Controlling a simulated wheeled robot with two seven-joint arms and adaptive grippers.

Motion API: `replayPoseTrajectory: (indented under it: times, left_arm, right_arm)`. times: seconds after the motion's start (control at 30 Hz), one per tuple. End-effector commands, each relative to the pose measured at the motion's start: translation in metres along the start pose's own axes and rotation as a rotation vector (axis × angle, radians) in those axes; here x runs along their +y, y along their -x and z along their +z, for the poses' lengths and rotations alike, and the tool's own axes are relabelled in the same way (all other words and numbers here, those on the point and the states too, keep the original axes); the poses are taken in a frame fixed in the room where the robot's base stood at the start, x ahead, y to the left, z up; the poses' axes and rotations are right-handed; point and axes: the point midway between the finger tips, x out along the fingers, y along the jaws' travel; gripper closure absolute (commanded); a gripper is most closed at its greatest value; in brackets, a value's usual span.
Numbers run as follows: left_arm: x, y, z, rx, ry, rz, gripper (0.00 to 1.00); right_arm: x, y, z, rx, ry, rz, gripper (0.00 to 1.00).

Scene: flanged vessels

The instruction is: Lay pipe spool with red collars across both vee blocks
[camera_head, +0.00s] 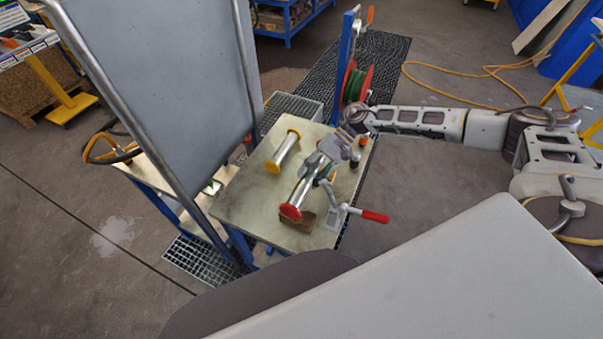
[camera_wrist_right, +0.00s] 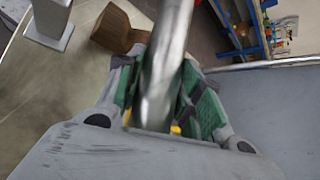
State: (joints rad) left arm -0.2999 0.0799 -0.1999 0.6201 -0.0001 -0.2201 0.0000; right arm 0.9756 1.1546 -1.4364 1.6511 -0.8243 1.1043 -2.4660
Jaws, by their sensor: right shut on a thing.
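The pipe spool with red collars (camera_head: 301,190) is a bright metal tube over the table, its near red collar low and toward the front. My right gripper (camera_head: 325,170) is shut around the tube. The right wrist view shows the tube (camera_wrist_right: 165,65) between green finger pads. The spool's far end is hidden behind the gripper. A brown vee block (camera_head: 300,224) stands under or just beside the near collar; I cannot tell whether they touch. A brown block also shows in the right wrist view (camera_wrist_right: 115,30), left of the tube. I cannot make out a second vee block. My left gripper is out of view.
A spool with yellow collars (camera_head: 284,151) lies on the table (camera_head: 240,205), left of the gripper. A clamp with a red handle (camera_head: 374,216) stands at the right front edge. Small dark cylinders (camera_head: 355,161) stand right of the gripper. A grey panel (camera_head: 165,75) rises at the left.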

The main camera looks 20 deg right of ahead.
Motion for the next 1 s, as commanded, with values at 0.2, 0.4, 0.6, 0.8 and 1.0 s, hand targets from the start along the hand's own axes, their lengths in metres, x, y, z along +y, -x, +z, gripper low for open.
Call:
replayPoseTrajectory:
  times: [0.2, 0.4, 0.6, 0.8, 1.0]
  left_arm:
    - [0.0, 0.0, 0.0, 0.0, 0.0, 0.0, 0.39]
    - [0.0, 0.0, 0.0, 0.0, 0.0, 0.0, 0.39]
    - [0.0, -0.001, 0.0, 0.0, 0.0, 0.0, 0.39]
    - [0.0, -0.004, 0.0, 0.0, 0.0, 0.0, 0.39]
    - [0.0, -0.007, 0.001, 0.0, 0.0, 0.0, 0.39]
  right_arm:
    - [0.0, 0.002, 0.001, -0.003, 0.005, -0.001, 1.0]
    - [0.0, 0.002, 0.0, -0.002, 0.004, -0.001, 1.0]
    - [0.001, 0.0, -0.001, -0.002, 0.004, -0.001, 1.0]
    - [0.004, -0.004, -0.005, -0.002, 0.004, -0.002, 1.0]
    - [0.01, -0.011, -0.011, -0.003, 0.004, -0.001, 1.0]
